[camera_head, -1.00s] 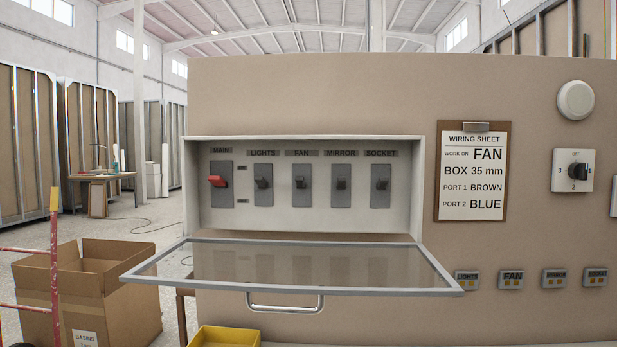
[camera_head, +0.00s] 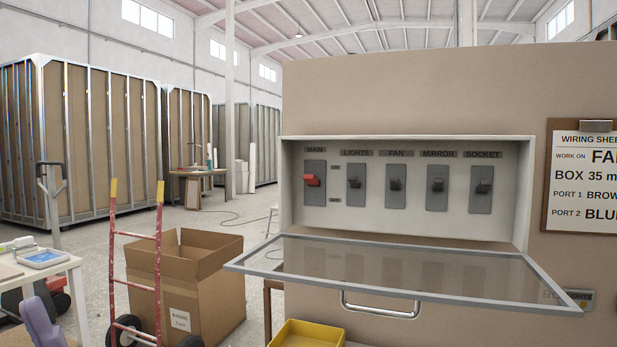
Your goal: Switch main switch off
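The main switch (camera_head: 313,181) has a red lever on a grey plate, at the left end of the row under the label MAIN. Its lever sits near the middle of the plate, by the upper of two small side labels too small to read. The switch box (camera_head: 408,224) is on the beige wall. Its glazed door (camera_head: 400,268) is swung down open, with a metal handle (camera_head: 380,305) at its front edge. Dark levers for lights (camera_head: 355,184), fan (camera_head: 396,186), mirror (camera_head: 437,186) and socket (camera_head: 482,188) stand to the right. My gripper is not in view.
A yellow bin (camera_head: 306,335) lies below the door. A cardboard box (camera_head: 190,275) and a red hand truck (camera_head: 137,270) stand on the floor at left. A white table (camera_head: 45,270) is at the far left. A wiring sheet (camera_head: 588,180) hangs at right.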

